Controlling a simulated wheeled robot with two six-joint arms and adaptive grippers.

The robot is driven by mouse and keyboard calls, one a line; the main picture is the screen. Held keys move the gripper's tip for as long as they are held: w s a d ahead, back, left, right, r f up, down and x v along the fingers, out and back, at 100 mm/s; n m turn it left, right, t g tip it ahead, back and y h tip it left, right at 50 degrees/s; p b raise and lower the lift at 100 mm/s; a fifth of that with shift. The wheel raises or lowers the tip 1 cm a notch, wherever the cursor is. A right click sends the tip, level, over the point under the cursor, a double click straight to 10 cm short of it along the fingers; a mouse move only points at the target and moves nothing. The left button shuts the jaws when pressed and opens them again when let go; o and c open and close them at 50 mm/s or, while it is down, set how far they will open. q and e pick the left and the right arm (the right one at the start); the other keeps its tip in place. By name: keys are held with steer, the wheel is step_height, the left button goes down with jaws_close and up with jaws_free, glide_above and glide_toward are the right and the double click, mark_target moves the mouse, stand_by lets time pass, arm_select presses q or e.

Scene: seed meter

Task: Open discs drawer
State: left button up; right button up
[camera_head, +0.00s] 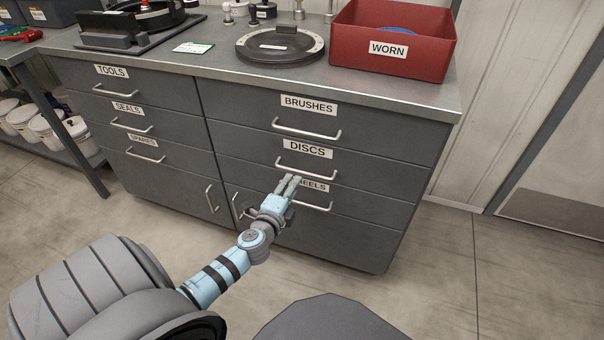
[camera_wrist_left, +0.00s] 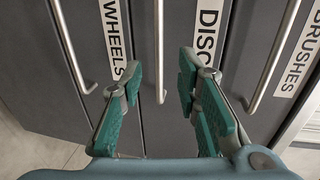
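The discs drawer (camera_head: 360,165) is shut, flush in the right column of the grey cabinet, between the drawers labelled BRUSHES and WHEELS. Its pale bar handle (camera_head: 308,173) runs below the DISCS label (camera_head: 307,149). My left gripper (camera_head: 291,180) is in front of the drawer, near the left part of this handle, and partly covers the WHEELS label. In the left wrist view its teal fingers (camera_wrist_left: 159,70) are open, with the discs handle (camera_wrist_left: 160,40) lined up between them. I cannot tell how far the fingertips are from the bar. My right gripper is out of view.
The brushes handle (camera_head: 307,133) is above and the wheels handle (camera_head: 318,207) below. A red WORN bin (camera_head: 390,48) and a round black lid (camera_head: 281,45) are on the worktop. The floor (camera_head: 450,280) right of the cabinet is clear.

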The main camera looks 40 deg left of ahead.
mark_target(302, 171)
arm_select(q)
steer(key=b+x, duration=0.1)
steer(key=x, duration=0.3)
steer(key=b+x, duration=0.1)
steer(key=x, duration=0.4)
steer(key=shift+f, duration=0.2)
jaws_close()
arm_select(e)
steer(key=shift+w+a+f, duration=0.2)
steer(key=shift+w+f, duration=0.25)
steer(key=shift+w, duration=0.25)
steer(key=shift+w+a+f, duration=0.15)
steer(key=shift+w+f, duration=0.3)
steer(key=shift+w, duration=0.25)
